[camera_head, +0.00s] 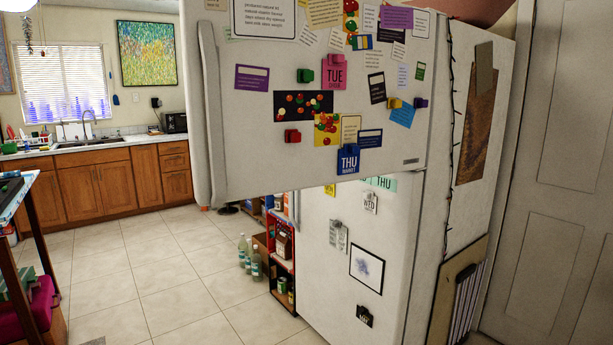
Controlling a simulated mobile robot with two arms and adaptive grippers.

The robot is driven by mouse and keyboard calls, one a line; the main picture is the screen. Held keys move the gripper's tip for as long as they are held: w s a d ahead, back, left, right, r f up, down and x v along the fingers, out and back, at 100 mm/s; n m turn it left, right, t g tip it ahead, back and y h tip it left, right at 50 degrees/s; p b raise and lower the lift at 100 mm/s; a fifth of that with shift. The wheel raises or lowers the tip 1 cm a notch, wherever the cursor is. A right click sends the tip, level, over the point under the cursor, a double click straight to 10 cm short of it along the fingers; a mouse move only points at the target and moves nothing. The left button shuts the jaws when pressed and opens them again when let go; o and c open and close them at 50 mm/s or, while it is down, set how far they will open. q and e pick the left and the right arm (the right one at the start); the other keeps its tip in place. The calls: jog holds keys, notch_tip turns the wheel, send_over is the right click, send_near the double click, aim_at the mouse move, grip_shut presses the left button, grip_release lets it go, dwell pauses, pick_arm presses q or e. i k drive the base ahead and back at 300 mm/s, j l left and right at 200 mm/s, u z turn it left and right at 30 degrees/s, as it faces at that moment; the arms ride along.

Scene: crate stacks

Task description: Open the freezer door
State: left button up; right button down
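The white freezer door (260,150) is the upper door of the fridge and is covered in magnets and notes. It stands swung outward from its right edge. Its left edge reaches well past the left edge of the lower fridge door (325,280), which looks shut. A long white vertical handle (212,110) runs along the freezer door's left edge. The freezer's inside is hidden behind the door. Neither of my grippers is in view, and nothing is seen touching the handle.
A red shelf (283,255) with goods and several bottles (248,255) stand left of the fridge. The tiled floor (150,280) is clear in the middle. A table (22,215) stands at the left edge, wooden cabinets (100,185) at the back, and a white door (560,180) at right.

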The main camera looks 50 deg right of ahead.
aim_at(241, 59)
jog(key=i+z, duration=0.15)
jog(key=z, duration=0.25)
jog(key=i+z, duration=0.15)
jog(key=z, duration=0.25)
jog(key=i+j+z, duration=0.1)
jog(key=z, duration=0.3)
jog(key=i+j+z, duration=0.1)
jog(key=z, duration=0.3)
jog(key=i+j+z, duration=0.1)
jog(key=j+z, duration=0.3)
jog(key=l, duration=0.1)
